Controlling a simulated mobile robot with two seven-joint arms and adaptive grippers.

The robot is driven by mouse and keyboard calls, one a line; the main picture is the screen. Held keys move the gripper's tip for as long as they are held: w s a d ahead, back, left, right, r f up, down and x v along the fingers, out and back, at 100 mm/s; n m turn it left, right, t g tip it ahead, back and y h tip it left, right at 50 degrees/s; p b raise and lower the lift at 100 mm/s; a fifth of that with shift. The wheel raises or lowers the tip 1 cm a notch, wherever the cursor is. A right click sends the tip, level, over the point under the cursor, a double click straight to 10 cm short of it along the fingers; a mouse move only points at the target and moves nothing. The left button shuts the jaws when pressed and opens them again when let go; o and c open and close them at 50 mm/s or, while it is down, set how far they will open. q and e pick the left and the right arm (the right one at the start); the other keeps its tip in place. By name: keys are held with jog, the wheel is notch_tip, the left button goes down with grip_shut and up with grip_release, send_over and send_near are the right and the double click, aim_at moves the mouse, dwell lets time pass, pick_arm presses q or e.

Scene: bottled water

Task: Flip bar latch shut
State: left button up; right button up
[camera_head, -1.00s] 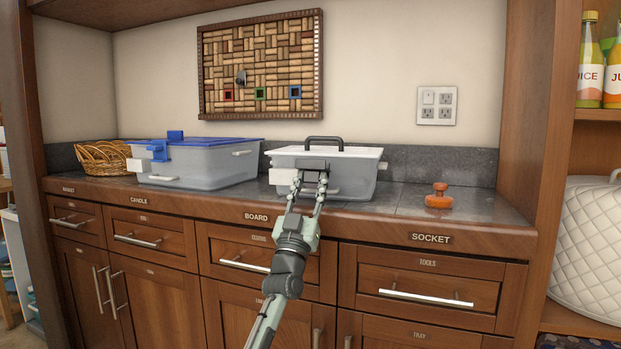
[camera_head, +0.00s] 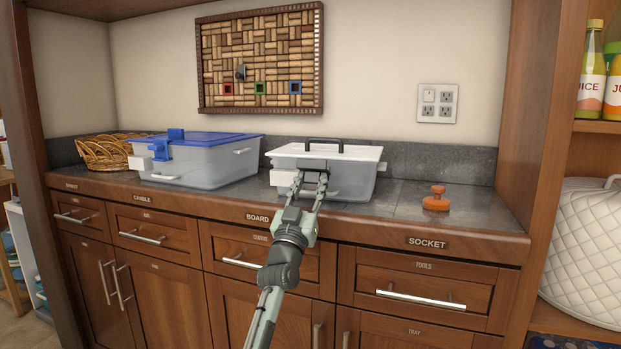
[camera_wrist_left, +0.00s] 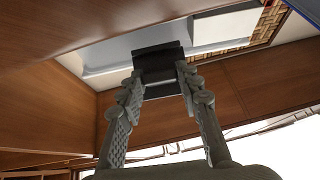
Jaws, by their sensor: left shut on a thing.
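A clear box (camera_head: 352,182) with a white lid (camera_head: 350,153) and a dark top handle (camera_head: 324,141) stands on the counter. The dark bar latch (camera_head: 311,165) is at its front, just under the lid edge. My left gripper (camera_head: 310,178) reaches up from below and has its two fingertips on either side of the latch. In the left wrist view, the fingers (camera_wrist_left: 158,82) close on the dark latch block (camera_wrist_left: 158,62), which sits against the box wall. The fingertips partly cover the latch, and its exact angle is hard to tell. My right gripper is not in view.
A blue-lidded box (camera_head: 215,168) stands to the left, with a wicker basket (camera_head: 103,152) beyond it. An orange knobbed object (camera_head: 436,200) sits on the counter (camera_head: 400,212) to the right. Drawers with bar handles line the front below.

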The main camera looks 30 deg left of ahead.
aim_at(314, 161)
pick_arm(q)
jog(key=r+g+p, duration=0.1)
jog(key=g+h+p, duration=0.1)
jog(key=g, duration=0.1)
jog(key=shift+w+r+p, duration=0.1)
jog(key=shift+r+p, duration=0.2)
jog(key=shift+r, duration=0.1)
jog(key=shift+w+a+r+g, duration=0.1)
jog(key=shift+r+g, duration=0.3)
jog(key=shift+g, duration=0.4)
jog(key=g, duration=0.1)
jog(key=w+r+g+h, duration=0.1)
jog(key=g, duration=0.1)
jog(key=shift+a+r+g+h, duration=0.2)
jog(key=shift+g+h, duration=0.1)
jog(key=shift+w+a+r+g+h, duration=0.15)
jog(key=shift+w+g+h, duration=0.25)
jog(key=shift+g, duration=0.65)
jog(key=shift+w+a+r+g+h, duration=0.1)
jog(key=shift+w+r+g+h, duration=0.2)
jog(key=shift+g, duration=0.75)
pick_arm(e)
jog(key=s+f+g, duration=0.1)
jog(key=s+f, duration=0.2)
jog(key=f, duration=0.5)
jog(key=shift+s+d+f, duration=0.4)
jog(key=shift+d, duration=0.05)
pick_arm(q)
jog(key=shift+w+f, duration=0.1)
jog(key=shift+d, duration=0.1)
